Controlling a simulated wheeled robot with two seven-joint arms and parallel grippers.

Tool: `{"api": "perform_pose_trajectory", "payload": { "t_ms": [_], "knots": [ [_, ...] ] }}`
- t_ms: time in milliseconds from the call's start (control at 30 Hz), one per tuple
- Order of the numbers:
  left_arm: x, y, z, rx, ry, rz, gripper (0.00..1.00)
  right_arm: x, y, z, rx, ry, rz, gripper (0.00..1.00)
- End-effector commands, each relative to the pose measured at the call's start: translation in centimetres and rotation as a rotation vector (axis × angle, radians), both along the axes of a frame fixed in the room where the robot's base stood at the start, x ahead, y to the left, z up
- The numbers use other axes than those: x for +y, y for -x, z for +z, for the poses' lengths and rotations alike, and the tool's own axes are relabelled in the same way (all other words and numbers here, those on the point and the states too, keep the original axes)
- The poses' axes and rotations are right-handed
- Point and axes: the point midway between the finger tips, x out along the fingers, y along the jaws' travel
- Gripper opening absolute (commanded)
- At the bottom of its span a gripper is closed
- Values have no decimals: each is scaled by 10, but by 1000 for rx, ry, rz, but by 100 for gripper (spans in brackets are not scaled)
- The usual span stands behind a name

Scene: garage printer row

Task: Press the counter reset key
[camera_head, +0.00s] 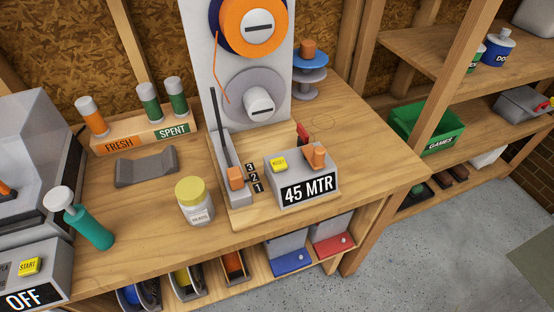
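A grey counter box (313,190) stands near the bench's right end, with a front plate reading "45 MTR". A small yellow key (278,165) sits on its sloped top at the left; its lettering is too small to read for sure. An orange part (316,156) stands on the top to the right of the key, and a small red piece (303,133) shows behind the box. Nothing touches the key. Neither of my grippers is in view.
Left of the box are a lever with an orange knob (235,178) by marks 1, 2, 3, and a yellow-lidded jar (195,201). The spool winder (248,60) rises behind. A machine with a yellow START key (29,266) reads OFF. Bench front right is bare.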

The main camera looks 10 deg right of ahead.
Motion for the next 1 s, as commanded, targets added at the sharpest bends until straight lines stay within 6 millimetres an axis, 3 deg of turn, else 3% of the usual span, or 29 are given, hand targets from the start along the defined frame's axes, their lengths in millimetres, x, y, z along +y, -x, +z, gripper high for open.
{"api": "perform_pose_trajectory", "payload": {
  "t_ms": [267, 533, 1000],
  "knots": [
    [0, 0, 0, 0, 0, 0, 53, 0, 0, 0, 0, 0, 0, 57],
    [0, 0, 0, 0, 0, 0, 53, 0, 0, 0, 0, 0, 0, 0],
    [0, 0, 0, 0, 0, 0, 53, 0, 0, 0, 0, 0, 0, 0]
  ]
}}
